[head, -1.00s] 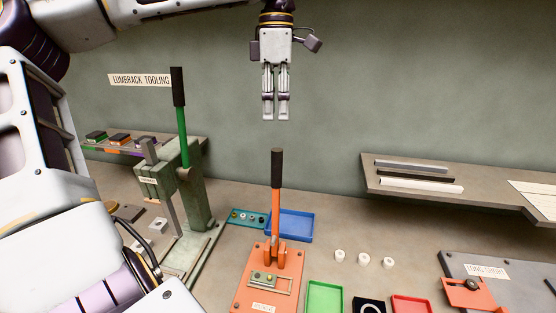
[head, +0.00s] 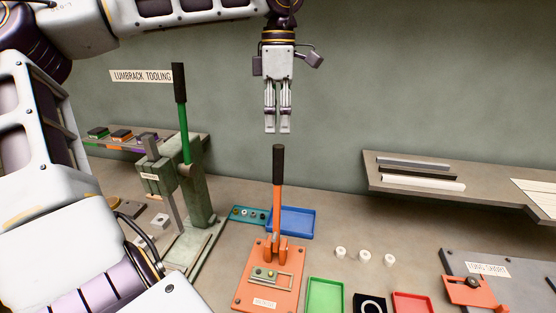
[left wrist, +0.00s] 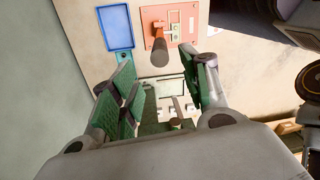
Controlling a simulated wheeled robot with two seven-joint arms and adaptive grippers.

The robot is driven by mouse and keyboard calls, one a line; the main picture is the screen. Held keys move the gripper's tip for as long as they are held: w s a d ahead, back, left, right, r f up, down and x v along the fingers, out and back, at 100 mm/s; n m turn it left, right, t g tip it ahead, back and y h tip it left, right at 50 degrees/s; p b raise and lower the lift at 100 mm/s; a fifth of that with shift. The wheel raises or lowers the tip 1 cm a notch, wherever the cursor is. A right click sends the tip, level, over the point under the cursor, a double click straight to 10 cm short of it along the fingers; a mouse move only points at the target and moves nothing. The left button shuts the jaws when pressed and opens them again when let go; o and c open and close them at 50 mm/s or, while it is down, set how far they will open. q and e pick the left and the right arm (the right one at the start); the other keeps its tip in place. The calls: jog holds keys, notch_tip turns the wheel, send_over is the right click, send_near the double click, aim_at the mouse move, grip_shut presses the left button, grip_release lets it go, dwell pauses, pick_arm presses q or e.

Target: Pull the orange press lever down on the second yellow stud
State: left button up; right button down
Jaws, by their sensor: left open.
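The orange press lever (head: 277,205) stands upright with a black grip on top. It rises from an orange press base (head: 245,290), whose small slide (head: 265,274) carries yellowish studs; which is the second one is too small to tell. My left gripper (head: 278,131) points down, open and empty, just above the lever's grip in the head view. In the left wrist view, the dark grip (left wrist: 161,53) lies beyond the gap between my open green-padded fingers, apart from them. The orange base (left wrist: 188,20) shows behind it. My right gripper is out of view.
A green press with a tall green lever (head: 184,130) stands left. A blue tray (head: 291,222) lies behind the orange base, a green tray (head: 325,296) and a red tray (head: 413,303) to its right. Several white rings (head: 364,256) lie on the bench. A wall shelf (head: 410,187) is at right.

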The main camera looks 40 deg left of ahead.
aim_at(278, 160)
pick_arm(q)
jog(key=shift+s+d+f, duration=0.1)
jog(key=shift+f, duration=1.6)
jog(key=shift+s+d+f, duration=0.1)
jog(key=shift+s+f, duration=0.05)
jog(key=shift+f, duration=1.55)
jog(key=shift+s+d+f, duration=0.1)
jog(key=shift+f, duration=1.6)
jog(key=shift+c, duration=0.4)
grip_shut()
